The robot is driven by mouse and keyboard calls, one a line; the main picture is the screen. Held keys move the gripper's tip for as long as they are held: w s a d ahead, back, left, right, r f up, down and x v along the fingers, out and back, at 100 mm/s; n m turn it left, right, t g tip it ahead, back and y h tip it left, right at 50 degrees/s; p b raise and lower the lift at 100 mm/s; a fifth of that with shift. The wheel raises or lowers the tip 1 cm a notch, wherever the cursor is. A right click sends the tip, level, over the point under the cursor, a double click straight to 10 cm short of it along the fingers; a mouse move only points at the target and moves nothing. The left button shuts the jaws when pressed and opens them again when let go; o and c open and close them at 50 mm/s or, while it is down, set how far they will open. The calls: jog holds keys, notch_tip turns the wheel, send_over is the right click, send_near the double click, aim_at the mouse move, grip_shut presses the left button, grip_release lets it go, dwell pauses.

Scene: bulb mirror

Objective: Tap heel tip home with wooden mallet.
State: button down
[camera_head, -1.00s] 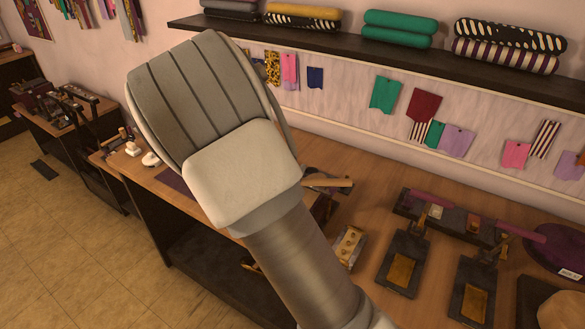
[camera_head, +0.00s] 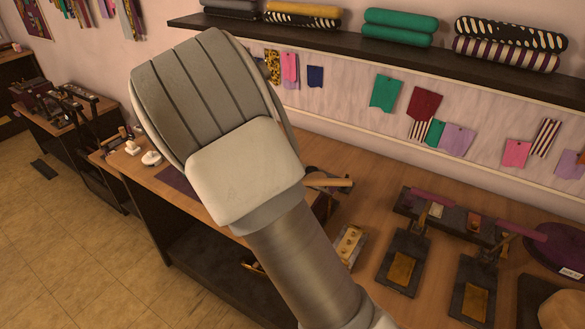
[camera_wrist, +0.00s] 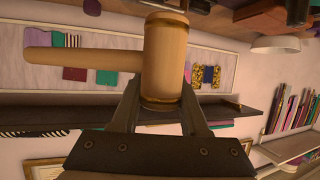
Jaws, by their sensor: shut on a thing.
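In the wrist view my gripper (camera_wrist: 162,90) is shut on the wooden mallet (camera_wrist: 167,50), with dark fingers on either side of its barrel-shaped head. The mallet's handle sticks out to the left. In the head view my pale forearm covers the middle, and my gripper is not clearly visible. A light wooden stick (camera_head: 332,182) with a dark part shows just right of the forearm; I cannot tell whether it is the mallet's handle. I cannot make out a heel tip or a shoe in either view.
The wooden workbench (camera_head: 375,180) runs along the wall under a dark shelf (camera_head: 400,58) with fabric rolls. Black devices with brass plates (camera_head: 402,268) crowd its right side. A small tray (camera_head: 349,244) lies near the forearm. Open floor (camera_head: 90,255) is at left.

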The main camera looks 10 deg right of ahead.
notch_tip(320, 180, down, 7)
jog(key=b, duration=0.5)
jog(key=shift+b, duration=0.35)
notch_tip(320, 180, up, 6)
jog(key=p, duration=0.5)
jog(key=shift+r, duration=0.15)
